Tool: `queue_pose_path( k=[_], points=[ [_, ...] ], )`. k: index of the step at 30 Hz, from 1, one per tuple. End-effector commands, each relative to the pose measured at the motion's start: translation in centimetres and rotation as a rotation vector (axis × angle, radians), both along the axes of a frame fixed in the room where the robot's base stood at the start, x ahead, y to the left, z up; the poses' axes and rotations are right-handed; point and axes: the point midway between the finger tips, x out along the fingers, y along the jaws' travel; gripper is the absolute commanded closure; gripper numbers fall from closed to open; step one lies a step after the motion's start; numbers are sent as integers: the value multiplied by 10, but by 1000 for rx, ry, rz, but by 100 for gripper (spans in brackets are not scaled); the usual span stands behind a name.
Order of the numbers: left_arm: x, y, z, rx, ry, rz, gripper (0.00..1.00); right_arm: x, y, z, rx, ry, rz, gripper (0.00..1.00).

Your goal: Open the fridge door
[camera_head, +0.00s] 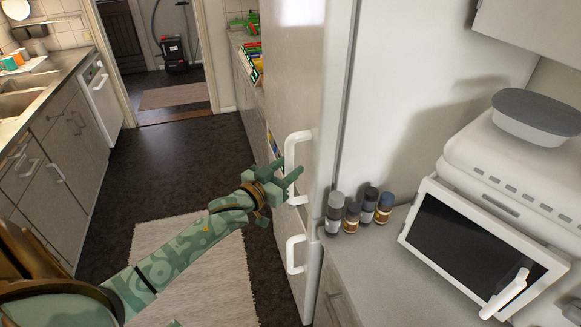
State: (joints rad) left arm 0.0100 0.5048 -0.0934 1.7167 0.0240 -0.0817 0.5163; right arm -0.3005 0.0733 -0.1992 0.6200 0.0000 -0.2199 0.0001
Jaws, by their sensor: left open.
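The fridge (293,75) is a tall, pale, glossy unit right of the middle of the head view, and its door looks shut. An upper white bar handle (290,152) and a lower white bar handle (292,254) stand out from its front. My left gripper (286,182), green with brass-coloured parts, is open at the lower end of the upper handle. It partly covers that end, and I cannot tell if it touches the handle. I see nothing between its fingers. My right gripper is not in view.
A counter (375,262) right of the fridge holds several small spice jars (351,217) and a white microwave (480,245). Sink cabinets (60,150) line the left side. The dark floor (185,165) between is clear, with a pale rug (195,260) on it.

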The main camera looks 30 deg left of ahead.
Motion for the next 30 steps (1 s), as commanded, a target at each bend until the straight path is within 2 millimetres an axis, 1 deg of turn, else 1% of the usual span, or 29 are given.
queue_pose_path(
  k=[1, 4, 13, 14, 15, 18, 25, 30],
  points=[
    [6, -1, 0, 0, 0, 1, 59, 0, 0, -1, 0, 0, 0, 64],
    [13, -2, 0, 1, 0, 0, 59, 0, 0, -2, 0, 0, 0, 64],
    [15, -2, 0, 1, 1, 0, 59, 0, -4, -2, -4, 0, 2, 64],
    [15, -2, 0, 1, 1, 0, 64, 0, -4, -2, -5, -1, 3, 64],
    [15, -2, 0, 1, 1, 0, 76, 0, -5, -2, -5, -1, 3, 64],
    [15, -2, 0, 0, 1, 0, 100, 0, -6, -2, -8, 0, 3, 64],
    [14, -2, 0, 1, 1, -5, 100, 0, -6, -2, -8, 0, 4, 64],
    [8, 3, -1, 4, 3, -27, 100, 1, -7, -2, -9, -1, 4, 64]
  ],
)
